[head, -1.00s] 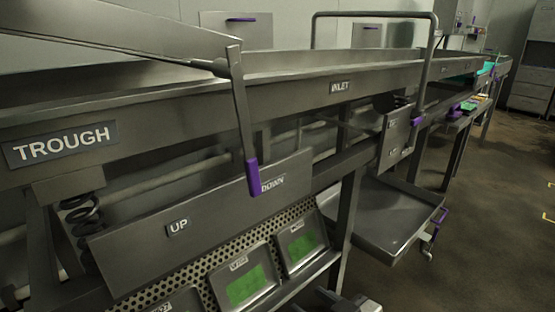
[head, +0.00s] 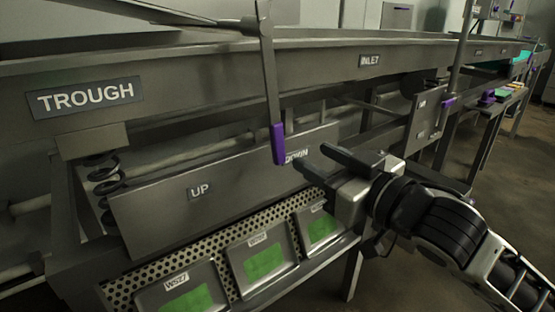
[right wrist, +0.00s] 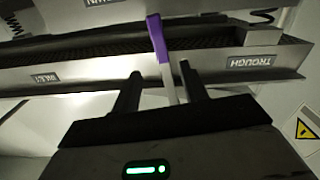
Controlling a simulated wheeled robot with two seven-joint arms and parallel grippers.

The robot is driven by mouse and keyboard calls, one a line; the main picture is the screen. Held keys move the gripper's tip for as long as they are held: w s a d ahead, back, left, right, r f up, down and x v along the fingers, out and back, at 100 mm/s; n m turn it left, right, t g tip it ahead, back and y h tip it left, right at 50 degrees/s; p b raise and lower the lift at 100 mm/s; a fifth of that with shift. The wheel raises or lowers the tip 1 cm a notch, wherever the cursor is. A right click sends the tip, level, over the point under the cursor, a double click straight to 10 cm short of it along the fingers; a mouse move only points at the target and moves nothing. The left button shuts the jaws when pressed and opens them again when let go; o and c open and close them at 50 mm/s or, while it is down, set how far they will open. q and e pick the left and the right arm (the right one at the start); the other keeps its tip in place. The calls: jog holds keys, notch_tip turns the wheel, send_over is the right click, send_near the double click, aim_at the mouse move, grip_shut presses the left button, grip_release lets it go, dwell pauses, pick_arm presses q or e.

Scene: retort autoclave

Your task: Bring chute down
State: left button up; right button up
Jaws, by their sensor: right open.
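A flat metal lever with a purple handle (head: 278,145) hangs in front of the plate marked UP (head: 200,190) and DOWN. The handle end is by the DOWN label, which is partly hidden. The lever's upper end meets a sloping metal piece (head: 125,12) at the top left; I cannot tell if this is the chute. My right gripper (head: 309,157) is open and empty, with its fingertips just right of the handle. In the right wrist view the purple handle (right wrist: 157,38) shows in line with the gap between the fingers, apart from them. My left gripper is not in view.
The long trough (head: 200,75) runs across behind the lever. Below the plate is a perforated shelf with several green-windowed bins (head: 265,263). A spring (head: 105,185) is at the left. Open floor (head: 490,170) lies to the right.

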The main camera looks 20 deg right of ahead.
aim_at(282, 137)
jog(key=x, duration=0.9)
jog(key=shift+w+a, duration=0.1)
jog(key=shift+w, duration=0.05)
pick_arm(q)
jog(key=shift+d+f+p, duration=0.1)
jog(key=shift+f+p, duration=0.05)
jog(key=shift+p, duration=0.15)
pick_arm(e)
jog(key=shift+x, duration=0.8)
jog(key=shift+f, duration=0.1)
jog(key=shift+c, duration=0.3)
